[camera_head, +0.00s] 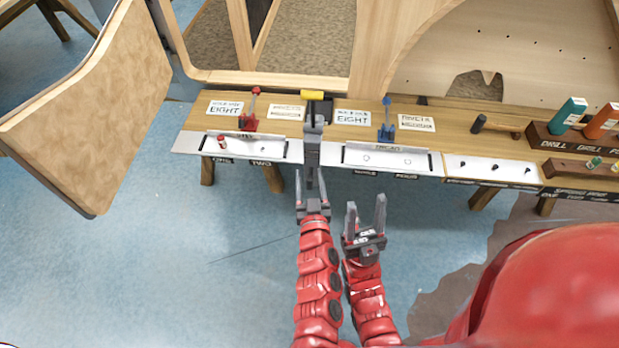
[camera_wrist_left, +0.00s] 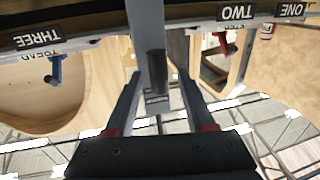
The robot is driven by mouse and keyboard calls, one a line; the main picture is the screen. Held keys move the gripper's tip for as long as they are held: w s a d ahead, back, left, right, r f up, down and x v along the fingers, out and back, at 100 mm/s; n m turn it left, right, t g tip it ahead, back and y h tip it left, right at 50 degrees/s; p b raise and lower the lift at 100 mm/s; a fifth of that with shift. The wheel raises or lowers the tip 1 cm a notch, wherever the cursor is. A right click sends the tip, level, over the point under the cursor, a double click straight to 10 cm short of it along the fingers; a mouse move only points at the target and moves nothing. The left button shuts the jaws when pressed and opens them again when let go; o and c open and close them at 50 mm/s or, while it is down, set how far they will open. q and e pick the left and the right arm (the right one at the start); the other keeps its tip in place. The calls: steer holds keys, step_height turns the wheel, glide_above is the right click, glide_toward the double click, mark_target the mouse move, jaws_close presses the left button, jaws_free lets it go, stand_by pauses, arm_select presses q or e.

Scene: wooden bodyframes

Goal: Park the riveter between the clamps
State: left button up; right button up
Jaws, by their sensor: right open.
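The riveter (camera_head: 313,140) is a grey tool with a yellow piece at its top. It is at the bench's front edge, between the red clamp (camera_head: 249,112) and the blue clamp (camera_head: 387,120). My left gripper (camera_head: 312,188) is at its near end, with one finger on each side. In the left wrist view the grey shaft of the riveter (camera_wrist_left: 157,68) runs between the spread fingers, with gaps visible. The wrist view also shows the blue clamp (camera_wrist_left: 56,68) and the red clamp (camera_wrist_left: 222,42), upside down. My right gripper (camera_head: 365,218) is open and empty, right of the left one.
White trays (camera_head: 240,147) line the bench's front edge. A dark-handled hammer (camera_head: 492,126) and a wooden rack (camera_head: 548,137) with green and orange bottles are at the right. Wooden frames stand behind, and a brown panel (camera_head: 90,110) at left. Floor in front is clear.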

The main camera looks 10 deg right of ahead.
arm_select(q)
steer(key=shift+s+r+p, duration=0.1)
steer(key=shift+s+p, duration=0.4)
steer(key=s+p, duration=0.1)
steer(key=s, duration=0.1)
steer(key=s+p, duration=0.3)
steer(key=shift+s+a+r, duration=0.2)
steer(key=shift+s+a, duration=0.15)
steer(key=s+a+p, duration=0.1)
steer(key=s+p, duration=0.2)
steer(key=s, duration=0.7)
steer(key=shift+s+a+f+p, duration=0.2)
steer(key=shift+s+f+p, duration=0.1)
steer(key=shift+p, duration=0.1)
